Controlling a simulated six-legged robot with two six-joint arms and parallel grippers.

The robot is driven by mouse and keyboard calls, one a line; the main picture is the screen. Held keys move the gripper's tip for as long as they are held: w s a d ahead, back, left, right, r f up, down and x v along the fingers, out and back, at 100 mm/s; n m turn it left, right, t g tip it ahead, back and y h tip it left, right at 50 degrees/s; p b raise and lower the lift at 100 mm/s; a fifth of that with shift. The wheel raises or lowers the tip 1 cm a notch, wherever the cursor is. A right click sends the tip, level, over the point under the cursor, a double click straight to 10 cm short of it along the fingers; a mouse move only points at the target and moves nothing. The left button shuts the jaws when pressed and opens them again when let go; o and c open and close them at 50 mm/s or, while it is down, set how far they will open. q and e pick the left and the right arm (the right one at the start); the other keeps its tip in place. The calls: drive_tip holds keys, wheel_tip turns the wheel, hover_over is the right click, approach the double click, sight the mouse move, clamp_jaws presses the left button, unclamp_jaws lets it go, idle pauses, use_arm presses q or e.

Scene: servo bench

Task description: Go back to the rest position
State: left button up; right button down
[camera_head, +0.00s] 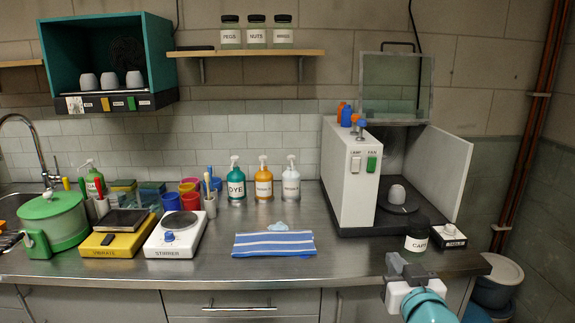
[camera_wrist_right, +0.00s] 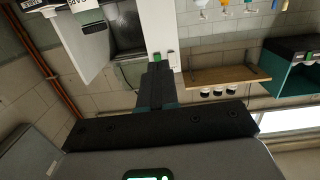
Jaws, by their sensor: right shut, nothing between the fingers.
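My right gripper (camera_head: 398,264) is at the lower right of the head view, at the bench's front edge. Its fingers are shut with nothing between them. It is close in front of the dark-lidded jar labelled CAPS (camera_head: 416,238); I cannot tell whether they touch. In the right wrist view the closed fingers (camera_wrist_right: 157,78) point away from the camera, with the room behind them. My left gripper is in neither view.
A white and black lamp booth (camera_head: 349,190) with an open side panel stands behind the jar. A striped cloth (camera_head: 274,244) lies mid-bench. Bins (camera_head: 496,283) stand at lower right.

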drive_tip(key=s+a+f+g+p, duration=0.1)
drive_tip(key=s+f+g, duration=0.15)
drive_tip(key=f, duration=0.65)
drive_tip(key=s+a+f+g+y+p, duration=0.1)
drive_tip(key=s+f+g, duration=0.15)
drive_tip(key=f, duration=0.65)
drive_tip(key=s+a+f+g+p, duration=0.1)
drive_tip(key=s+f+g, duration=0.15)
drive_tip(key=f, duration=0.65)
drive_tip(key=s+a+f+g+y, duration=0.1)
drive_tip(key=s+a+f+g, duration=0.1)
drive_tip(key=s, duration=0.5)
drive_tip(key=s+a+f+m+g+y+p, duration=0.1)
drive_tip(key=s+a+f+g, duration=0.1)
drive_tip(key=s+f+g, duration=0.2)
drive_tip(key=s+a+f+m+g, duration=0.1)
drive_tip(key=s+a+f+g, duration=0.1)
drive_tip(key=s+f, duration=0.4)
drive_tip(key=s+g, duration=0.1)
drive_tip(key=s, duration=0.4)
drive_tip(key=shift+f+y+p, duration=0.25)
drive_tip(key=shift+y+p, duration=0.1)
drive_tip(key=shift+y, duration=0.05)
